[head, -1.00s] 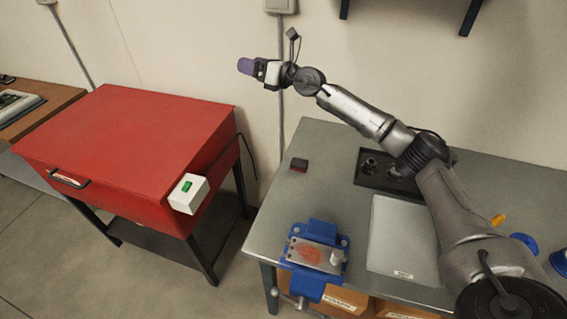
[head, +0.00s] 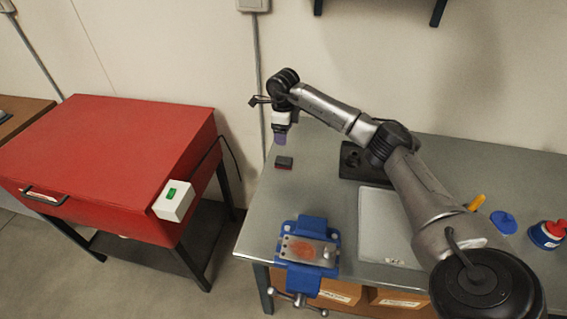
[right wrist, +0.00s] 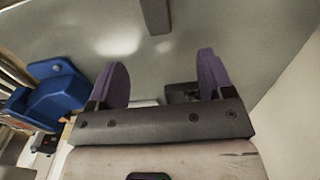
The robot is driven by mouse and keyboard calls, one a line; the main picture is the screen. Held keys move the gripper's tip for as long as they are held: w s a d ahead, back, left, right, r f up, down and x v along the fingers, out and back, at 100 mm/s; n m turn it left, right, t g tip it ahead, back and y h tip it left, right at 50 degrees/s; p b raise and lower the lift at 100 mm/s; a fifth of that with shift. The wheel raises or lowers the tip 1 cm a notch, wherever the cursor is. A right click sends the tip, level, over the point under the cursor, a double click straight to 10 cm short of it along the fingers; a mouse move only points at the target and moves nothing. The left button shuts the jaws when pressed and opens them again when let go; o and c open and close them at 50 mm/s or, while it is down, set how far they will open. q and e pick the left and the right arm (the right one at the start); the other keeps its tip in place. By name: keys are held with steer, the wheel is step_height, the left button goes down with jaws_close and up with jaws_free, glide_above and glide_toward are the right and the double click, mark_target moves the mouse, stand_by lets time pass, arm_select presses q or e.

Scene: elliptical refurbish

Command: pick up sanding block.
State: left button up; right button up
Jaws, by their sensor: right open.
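The sanding block (head: 284,163), a small dark block with a reddish lower side, lies on the grey workbench near its back left edge. My right gripper (head: 280,139) points down just behind and above it in the head view, apart from it. In the right wrist view the two purple fingers (right wrist: 163,78) are spread wide with nothing between them. A dark block at the top edge of that view, beyond the fingertips, looks like the sanding block (right wrist: 155,16), partly cut off. My left gripper is not in view.
A blue vise (head: 306,252) clamps a metal plate with an orange-red patch at the bench's front. A dark tray (head: 350,165) and a pale sheet (head: 382,225) lie right of the block. A red cabinet (head: 110,150) stands left. The bench around the block is clear.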

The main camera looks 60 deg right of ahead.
glide_above(284, 160)
steer(key=f, duration=0.4)
steer(key=f+b, duration=0.1)
steer(key=f, duration=0.1)
steer(key=shift+w+d+f, duration=0.15)
steer(key=shift+w+f, duration=0.1)
steer(key=shift+f, duration=1.15)
steer(key=f, duration=0.4)
steer(key=shift+s+b, duration=0.2)
steer(key=shift+b, duration=0.2)
steer(key=c, duration=1.1)
steer(key=shift+r, duration=0.1)
